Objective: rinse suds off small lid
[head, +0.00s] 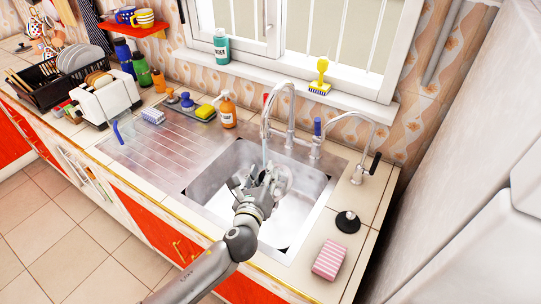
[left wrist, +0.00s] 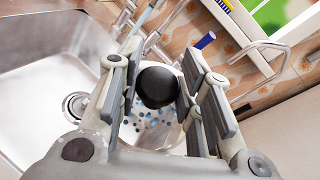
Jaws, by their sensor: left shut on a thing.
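My left gripper (head: 258,186) reaches over the sink basin (head: 312,210), under the main tap (head: 270,100). In the left wrist view its fingers (left wrist: 160,72) are closed around the round black knob (left wrist: 158,87) of the small lid. The lid's clear disc (head: 284,178) shows faintly past the fingers and is partly hidden by them. Small bluish and whitish beads dot the area below the knob (left wrist: 150,130). A thin pale streak, seemingly water, runs from the tap's spout towards the gripper. My right gripper is not in view.
A second, thinner tap (head: 372,130) stands right of the main one. A black round stopper-like piece (head: 348,222) and a pink striped sponge (head: 329,260) lie on the right counter. The ribbed drainboard (head: 165,155) is mostly clear.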

